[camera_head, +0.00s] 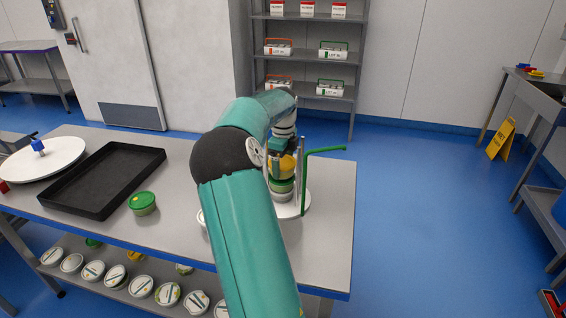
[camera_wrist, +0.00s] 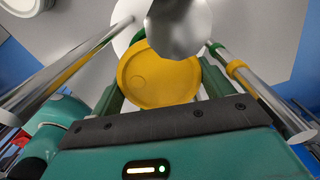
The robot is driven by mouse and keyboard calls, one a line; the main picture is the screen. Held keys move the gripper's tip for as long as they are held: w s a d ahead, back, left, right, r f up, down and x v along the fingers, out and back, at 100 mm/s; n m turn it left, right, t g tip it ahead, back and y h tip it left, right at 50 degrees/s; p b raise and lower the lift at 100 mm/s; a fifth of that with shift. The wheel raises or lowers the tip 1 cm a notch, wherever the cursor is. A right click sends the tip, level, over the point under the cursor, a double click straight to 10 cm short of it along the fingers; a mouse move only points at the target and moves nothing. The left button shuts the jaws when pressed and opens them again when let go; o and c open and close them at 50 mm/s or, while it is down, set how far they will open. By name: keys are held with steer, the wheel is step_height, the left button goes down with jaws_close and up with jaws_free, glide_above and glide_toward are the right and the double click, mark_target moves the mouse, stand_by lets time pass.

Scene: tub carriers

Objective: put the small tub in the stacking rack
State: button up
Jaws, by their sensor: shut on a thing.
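My gripper (camera_head: 284,150) is shut on a small tub with a yellow lid (camera_wrist: 158,78). The tub also shows in the head view (camera_head: 284,167), partly hidden by my arm. It is between the upright posts of the stacking rack (camera_head: 306,204), which has a round pale base and a green bent handle. A green-lidded tub (camera_head: 281,185) sits low in the rack, beneath the yellow one. I cannot tell whether the two tubs touch. In the wrist view, metal posts (camera_wrist: 70,72) run along both sides of the held tub.
Another green-lidded tub (camera_head: 143,204) stands on the table beside a black tray (camera_head: 92,205). A white round plate (camera_head: 62,160) is at the far left. Several tubs lie on the shelf below. The table (camera_head: 335,225) is clear right of the rack.

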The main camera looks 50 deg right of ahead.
mark_target(283, 162)
steer(key=shift+f, duration=0.55)
steer(key=o, duration=1.1)
steer(key=shift+o, duration=0.2)
step_height(283, 162, up, 14)
